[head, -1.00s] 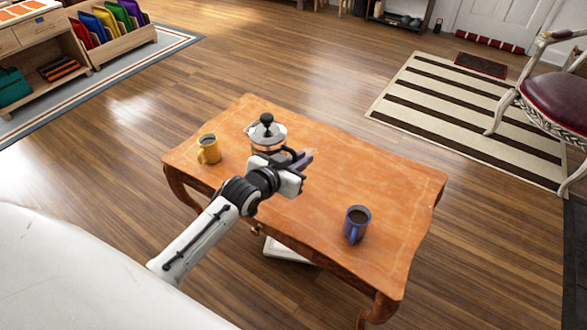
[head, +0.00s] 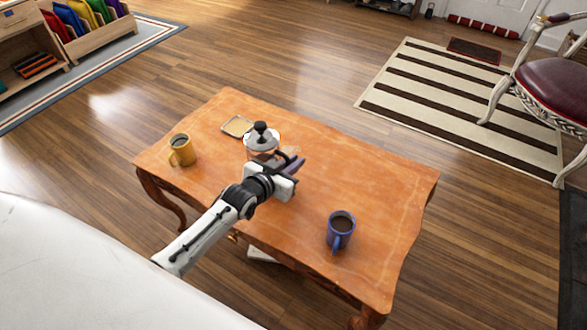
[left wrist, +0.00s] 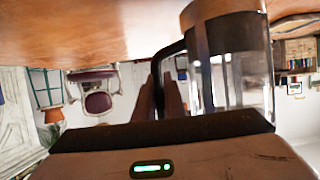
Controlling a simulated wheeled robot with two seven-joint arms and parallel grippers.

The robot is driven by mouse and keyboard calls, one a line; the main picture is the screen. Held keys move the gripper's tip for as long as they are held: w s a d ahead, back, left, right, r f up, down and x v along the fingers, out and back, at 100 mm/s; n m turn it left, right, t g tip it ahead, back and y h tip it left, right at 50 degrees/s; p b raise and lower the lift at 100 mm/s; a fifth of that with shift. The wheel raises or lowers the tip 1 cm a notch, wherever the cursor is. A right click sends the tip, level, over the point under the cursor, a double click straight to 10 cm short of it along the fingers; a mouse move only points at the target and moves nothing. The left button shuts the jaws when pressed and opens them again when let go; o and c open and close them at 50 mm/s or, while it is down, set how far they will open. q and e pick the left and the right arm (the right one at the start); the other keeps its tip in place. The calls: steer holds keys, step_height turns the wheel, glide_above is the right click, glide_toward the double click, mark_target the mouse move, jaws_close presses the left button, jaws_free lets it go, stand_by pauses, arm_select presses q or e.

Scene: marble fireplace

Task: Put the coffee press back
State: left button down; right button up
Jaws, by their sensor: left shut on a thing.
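The coffee press (head: 262,141), a glass and metal pot with a black lid knob, is upright over the back left part of the wooden table (head: 350,185). In the left wrist view, which is upside down, its glass body (left wrist: 235,65) fills the right side and its dark handle (left wrist: 168,55) runs between the fingers. My left gripper (head: 290,163) is shut on the press by this handle. A small square tan mat (head: 236,126) lies bare just left of the press. Whether the press's base touches the table is hard to tell. My right gripper is out of view.
A blue mug (head: 340,231) stands at the front right of the table. The table's middle and right back are clear. A chair (head: 550,90) stands beyond, on the right.

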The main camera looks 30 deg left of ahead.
arm_select(q)
steer(key=shift+w+f, duration=0.1)
steer(key=shift+f, duration=0.75)
